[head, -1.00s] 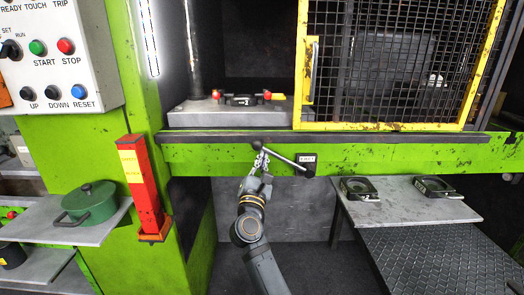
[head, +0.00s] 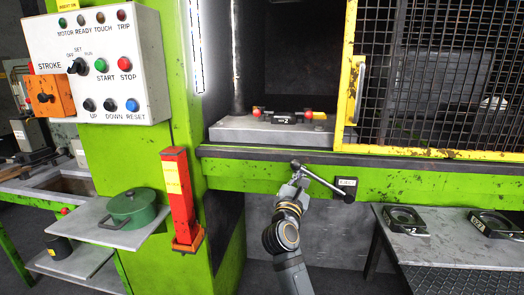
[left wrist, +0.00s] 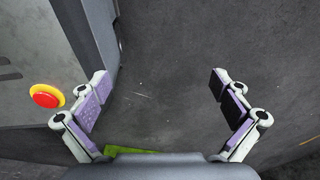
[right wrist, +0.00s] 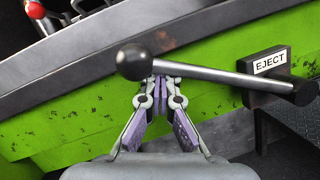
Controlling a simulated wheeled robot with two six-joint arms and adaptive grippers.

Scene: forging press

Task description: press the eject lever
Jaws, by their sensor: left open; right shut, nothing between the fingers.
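The eject lever (right wrist: 215,75) is a steel rod with a black ball at its left end, beside an EJECT label (right wrist: 270,63) on the green press beam. It also shows in the head view (head: 319,178). My right gripper (right wrist: 160,85) is shut and empty, its fingertips right at the rod near the ball, partly hidden by it; I cannot tell whether they touch. The right gripper also shows in the head view (head: 299,178). My left gripper (left wrist: 160,85) is open and empty over grey floor, seen only in the left wrist view.
A control panel (head: 148,60) is at upper left. A red safety block (head: 180,198) stands on the press column. A green pot (head: 134,207) sits on a side shelf. A yellow mesh guard (head: 352,75) covers the right of the press. A table (head: 400,245) holds dark parts.

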